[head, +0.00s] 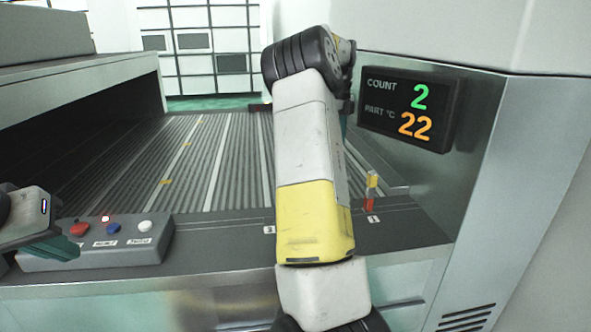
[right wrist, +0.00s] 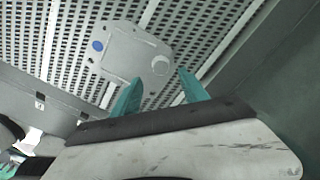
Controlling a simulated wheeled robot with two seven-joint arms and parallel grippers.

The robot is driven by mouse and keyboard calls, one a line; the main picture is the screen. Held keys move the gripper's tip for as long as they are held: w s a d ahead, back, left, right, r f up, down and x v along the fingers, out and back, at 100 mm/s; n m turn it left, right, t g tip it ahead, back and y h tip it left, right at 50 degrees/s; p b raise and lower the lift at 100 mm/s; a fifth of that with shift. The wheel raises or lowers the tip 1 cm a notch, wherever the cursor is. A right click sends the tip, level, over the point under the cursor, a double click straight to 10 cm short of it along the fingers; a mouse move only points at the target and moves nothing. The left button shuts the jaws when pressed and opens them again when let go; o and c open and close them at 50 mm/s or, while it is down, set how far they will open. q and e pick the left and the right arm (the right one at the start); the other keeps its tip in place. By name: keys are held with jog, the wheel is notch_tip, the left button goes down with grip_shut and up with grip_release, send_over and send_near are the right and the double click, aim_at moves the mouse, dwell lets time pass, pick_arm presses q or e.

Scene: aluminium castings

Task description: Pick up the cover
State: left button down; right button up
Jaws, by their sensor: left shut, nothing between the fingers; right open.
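The cover (right wrist: 132,62) is a flat light-grey casting with a round boss and a blue spot. In the right wrist view it lies on a perforated conveyor belt (right wrist: 215,30). My right gripper (right wrist: 159,76) is open, its teal fingers apart and pointing at the cover's near edge. I cannot tell whether they touch it. In the head view my right arm hides the cover and the right gripper. My left gripper (head: 66,246) is at the left edge, its teal fingers shut and empty, by the button box.
The button box (head: 95,250) with red, blue and white buttons stands on the conveyor's front ledge. A display (head: 410,108) hangs on the metal housing at right. A small red-and-yellow post (head: 371,190) stands beside my right arm. The belt (head: 200,160) left of the arm looks clear.

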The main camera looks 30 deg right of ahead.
notch_tip(320, 180, down, 6)
jog(key=shift+w+r, duration=0.1)
jog(key=shift+w, duration=0.05)
grip_shut()
dwell(0.3)
